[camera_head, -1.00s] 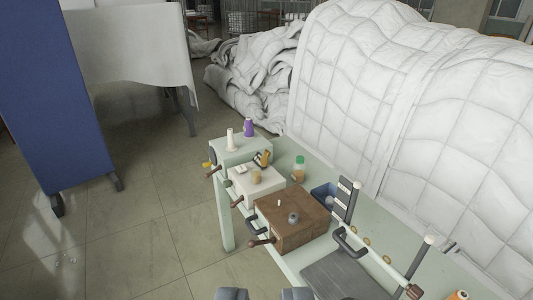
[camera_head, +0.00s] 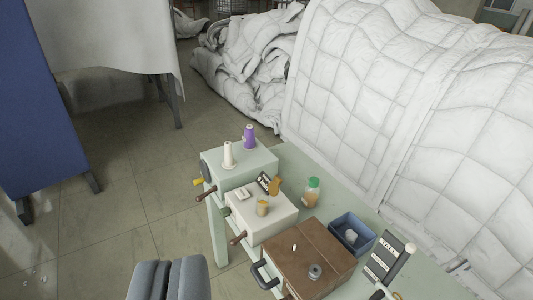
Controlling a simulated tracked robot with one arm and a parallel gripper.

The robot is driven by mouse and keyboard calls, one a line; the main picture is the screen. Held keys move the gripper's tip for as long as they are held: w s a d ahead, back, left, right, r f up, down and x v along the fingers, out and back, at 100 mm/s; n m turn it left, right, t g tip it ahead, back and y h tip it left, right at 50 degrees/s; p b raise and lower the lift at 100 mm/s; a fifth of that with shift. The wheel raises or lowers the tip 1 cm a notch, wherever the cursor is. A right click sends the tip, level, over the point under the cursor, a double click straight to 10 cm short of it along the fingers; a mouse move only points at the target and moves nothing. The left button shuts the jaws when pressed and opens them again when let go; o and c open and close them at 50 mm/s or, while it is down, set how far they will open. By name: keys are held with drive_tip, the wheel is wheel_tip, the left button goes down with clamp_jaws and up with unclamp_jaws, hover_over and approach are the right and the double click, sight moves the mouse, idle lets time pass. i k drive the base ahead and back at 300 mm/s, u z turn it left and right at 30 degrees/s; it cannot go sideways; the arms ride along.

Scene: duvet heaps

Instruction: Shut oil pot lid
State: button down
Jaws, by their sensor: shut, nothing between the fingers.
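A small brass-coloured pot (camera_head: 262,208) stands on a cream box (camera_head: 255,223) in the middle of the bench. A yellow-brown rounded piece (camera_head: 274,186) stands up just behind it, beside a small dark label; it may be the pot's raised lid, but I cannot tell whether they are joined. A bottle with a green cap (camera_head: 313,189) stands to the right, behind the boxes. My gripper (camera_head: 169,270) shows at the bottom edge as two grey fingers, shut and empty. It is in front and to the left of the bench, apart from the pot.
A pale green box (camera_head: 236,167) carries a white and a purple cone. A brown wooden box (camera_head: 305,262) with a grey knob, a blue bin (camera_head: 352,234) and a dark tally board (camera_head: 384,258) stand nearer right. Handles stick out leftward. White duvets (camera_head: 390,110) rise behind.

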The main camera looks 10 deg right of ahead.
sight(273, 188)
drive_tip(key=z, duration=0.15)
drive_tip(key=i, duration=0.95)
drive_tip(key=z, duration=0.35)
